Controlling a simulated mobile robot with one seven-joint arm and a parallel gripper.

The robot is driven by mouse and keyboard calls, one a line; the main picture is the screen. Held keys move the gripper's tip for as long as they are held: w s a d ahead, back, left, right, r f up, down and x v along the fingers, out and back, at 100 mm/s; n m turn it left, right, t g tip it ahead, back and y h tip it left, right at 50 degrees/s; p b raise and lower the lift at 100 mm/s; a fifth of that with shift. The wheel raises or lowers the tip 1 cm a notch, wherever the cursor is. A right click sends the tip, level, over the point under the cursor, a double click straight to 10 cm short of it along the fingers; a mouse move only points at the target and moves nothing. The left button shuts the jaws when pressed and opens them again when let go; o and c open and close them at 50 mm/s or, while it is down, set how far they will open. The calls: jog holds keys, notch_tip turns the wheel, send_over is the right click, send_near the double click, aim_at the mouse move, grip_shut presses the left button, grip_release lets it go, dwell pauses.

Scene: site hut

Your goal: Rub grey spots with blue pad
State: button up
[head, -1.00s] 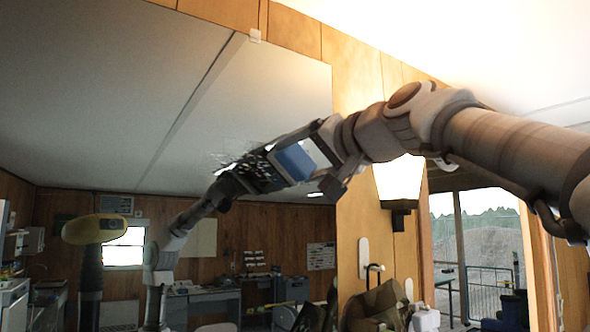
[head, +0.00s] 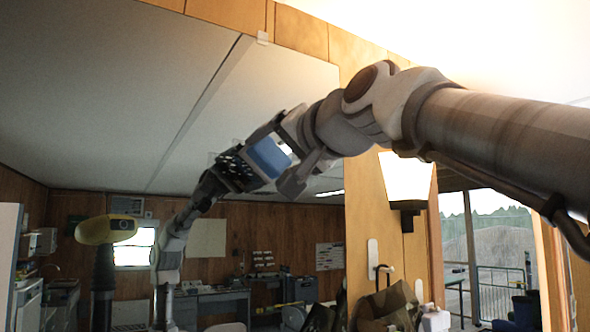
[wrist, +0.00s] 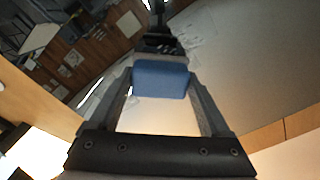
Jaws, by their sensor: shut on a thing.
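My gripper (wrist: 160,85) is shut on the blue pad (wrist: 160,78), which sits between its two fingers in the wrist view. In the head view the pad (head: 268,158) shows near the picture's middle, at the end of my raised arm. The pad faces a large mirror (head: 230,100), in which my arm and gripper are reflected. Faint grey spots (wrist: 188,42) show on the mirror just beyond the pad in the wrist view. In the head view they are mostly hidden behind the gripper. I cannot tell whether the pad touches the glass.
A lit wall lamp (head: 406,180) is on the wooden wall to the right of the mirror. Beyond it is an opening to the outside. The yellow-headed shape at left appears to be my reflection.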

jog(key=shift+s+a+f+p, duration=0.1)
jog(key=shift+s+a+p, duration=0.15)
jog(key=shift+s+a, duration=0.7)
jog(key=shift+s+a+r+p, duration=0.1)
jog(key=shift+s+a+p, duration=0.3)
jog(key=shift+a, duration=1)
jog(key=shift+s+a+f+p, duration=0.1)
jog(key=shift+s+a+p, duration=0.05)
jog(key=shift+s+a, duration=0.85)
jog(key=shift+w+d+b, duration=0.45)
jog(key=shift+w+d, duration=0.5)
jog(key=shift+d, duration=0.45)
jog(key=shift+w+d+b, duration=0.45)
jog(key=shift+w+d, duration=0.5)
jog(key=shift+d, duration=0.4)
jog(key=shift+w+d+b, duration=0.45)
jog(key=shift+w+d, duration=0.5)
jog(key=shift+d, duration=0.45)
jog(key=w+d, duration=0.4)
jog(key=d, duration=0.4)
jog(key=shift+w+p, duration=0.35)
jog(key=shift+w, duration=0.05)
jog(key=shift+a, duration=0.15)
